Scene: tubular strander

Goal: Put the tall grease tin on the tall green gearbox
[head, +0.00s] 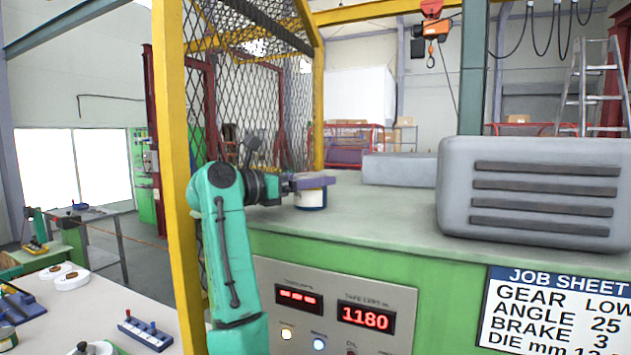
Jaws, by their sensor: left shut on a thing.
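My left gripper (316,181) is shut on a tin (311,200), white with a dark blue band at its bottom, which I take for the tall grease tin. The gripper covers the tin's upper part. The tin is upright over the flat top of the tall green gearbox (420,275), near its left end. It looks to be at the top surface, but I cannot tell whether it touches. My right gripper is not in view.
A grey ribbed housing (540,230) fills the gearbox top's right side; a flat grey block (400,169) lies behind. The top between is clear. A yellow post (172,120) and mesh guard (245,85) stand left. A cluttered pale bench (95,310) is at lower left.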

